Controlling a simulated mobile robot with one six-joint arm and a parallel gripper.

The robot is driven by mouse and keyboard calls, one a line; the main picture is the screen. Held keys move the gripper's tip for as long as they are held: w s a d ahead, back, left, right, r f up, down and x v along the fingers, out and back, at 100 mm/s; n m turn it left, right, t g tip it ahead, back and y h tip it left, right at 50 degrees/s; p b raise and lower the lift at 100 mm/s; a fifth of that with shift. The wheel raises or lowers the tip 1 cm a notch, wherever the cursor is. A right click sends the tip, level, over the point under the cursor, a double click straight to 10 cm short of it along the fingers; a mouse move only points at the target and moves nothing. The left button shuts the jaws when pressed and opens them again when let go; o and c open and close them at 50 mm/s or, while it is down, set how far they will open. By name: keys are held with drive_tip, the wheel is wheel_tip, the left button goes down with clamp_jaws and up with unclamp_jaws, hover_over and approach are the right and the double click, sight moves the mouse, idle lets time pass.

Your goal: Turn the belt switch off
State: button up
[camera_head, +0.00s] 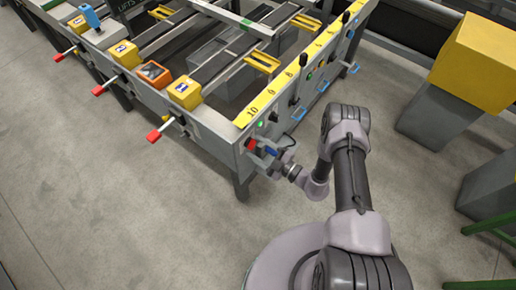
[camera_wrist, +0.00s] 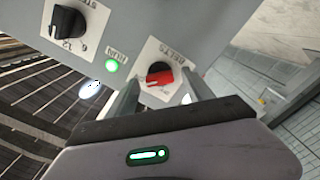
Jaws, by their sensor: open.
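The belt switch is a red rotary knob (camera_wrist: 160,76) on a white label plate, set in a grey panel (camera_wrist: 170,20). The upside-down lettering seems to read BELTS. My gripper (camera_wrist: 158,84) is open, with one finger on each side of the knob; whether they touch it I cannot tell. In the head view my gripper (camera_head: 276,160) is at the near corner of the runout table (camera_head: 215,130).
A lit green lamp (camera_wrist: 112,65) and a black rotary knob (camera_wrist: 68,22) sit left of the belt switch. Red-ended levers (camera_head: 153,135) stick out along the table's front. Blue handles (camera_head: 298,113) line its right side. A yellow box (camera_head: 478,62) stands on a grey block at right.

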clamp_jaws()
drive_tip(key=shift+n, duration=0.3)
drive_tip(key=shift+n+b, duration=1.4)
drive_tip(key=shift+n, duration=7.2)
